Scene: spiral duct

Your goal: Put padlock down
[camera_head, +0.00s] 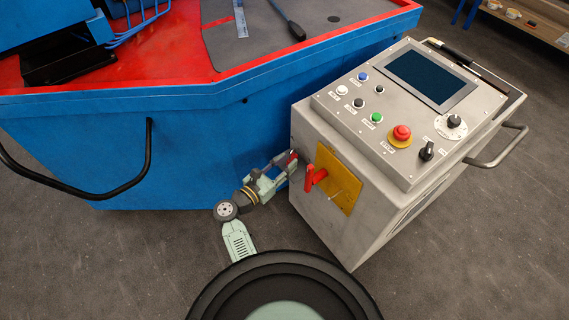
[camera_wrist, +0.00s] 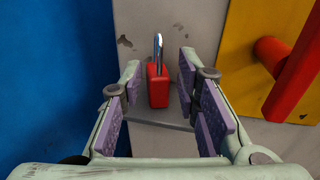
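The red padlock (camera_wrist: 158,88) with a silver shackle stands upright on a small grey ledge (camera_wrist: 160,120) on the control cabinet's side, in the wrist view. My gripper (camera_wrist: 159,72) is open around it, with a finger on each side and a visible gap between the padlock and each purple pad. In the head view my gripper (camera_head: 284,168) is at the cabinet's left side, and only a small red part of the padlock (camera_head: 293,157) shows there.
The grey control cabinet (camera_head: 345,215) carries a yellow plate (camera_head: 340,170) with a red handle (camera_head: 312,180), close to the right of my gripper. The blue machine (camera_head: 180,150) stands close on the left. Dark floor is clear in front.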

